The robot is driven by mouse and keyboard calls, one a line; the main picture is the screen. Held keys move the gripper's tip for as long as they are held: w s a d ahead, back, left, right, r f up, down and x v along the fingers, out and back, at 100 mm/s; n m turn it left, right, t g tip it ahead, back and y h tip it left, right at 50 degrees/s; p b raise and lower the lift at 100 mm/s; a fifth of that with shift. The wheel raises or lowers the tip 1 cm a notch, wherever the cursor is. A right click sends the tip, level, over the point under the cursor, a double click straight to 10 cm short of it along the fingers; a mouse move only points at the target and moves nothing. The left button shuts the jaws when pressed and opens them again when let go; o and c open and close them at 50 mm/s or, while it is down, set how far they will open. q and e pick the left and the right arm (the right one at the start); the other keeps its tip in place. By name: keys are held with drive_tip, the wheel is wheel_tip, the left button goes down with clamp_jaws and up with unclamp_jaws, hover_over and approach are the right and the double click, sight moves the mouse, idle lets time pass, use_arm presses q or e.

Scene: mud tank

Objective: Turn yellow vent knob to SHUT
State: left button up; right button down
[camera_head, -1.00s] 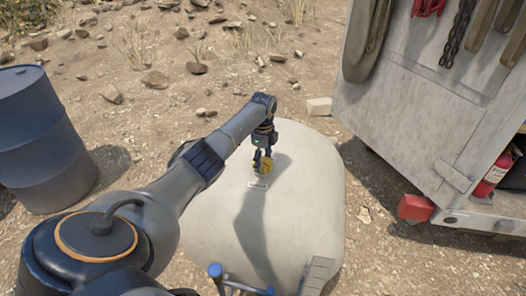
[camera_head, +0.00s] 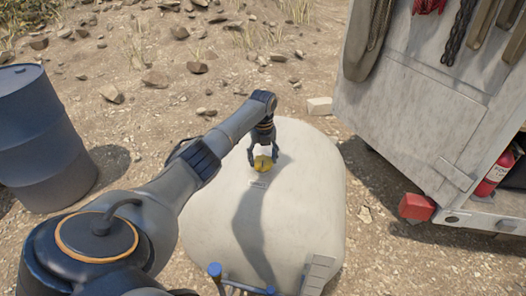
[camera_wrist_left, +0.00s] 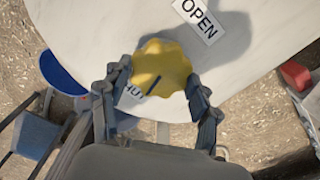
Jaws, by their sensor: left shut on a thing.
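The yellow vent knob (camera_head: 263,163) with a scalloped rim sits on top of the pale rounded tank (camera_head: 310,215). It also shows in the left wrist view (camera_wrist_left: 160,66), where a dark line on it points down and left, toward a partly hidden label (camera_wrist_left: 133,92) showing "HU". The white OPEN label (camera_wrist_left: 199,18) is fully visible above and right of the knob. My left gripper (camera_head: 264,159) is shut on the knob, one finger on each side of its rim, also seen in the left wrist view (camera_wrist_left: 157,78). My right gripper is not in view.
A blue barrel (camera_head: 45,140) stands left of the tank. A grey cabinet (camera_head: 430,110) with hanging tools and a red fire extinguisher (camera_head: 492,176) stands at right. Blue rails (camera_head: 235,283) are at the tank's near end. Stony ground lies behind.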

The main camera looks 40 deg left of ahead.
sight(263, 161)
use_arm(q)
drive_tip(key=shift+s+f+m, duration=0.1)
drive_tip(key=shift+m, duration=0.9)
drive_tip(key=o, duration=1.2)
drive_tip(key=shift+c, duration=0.2)
wheel_tip(263, 161, up, 12)
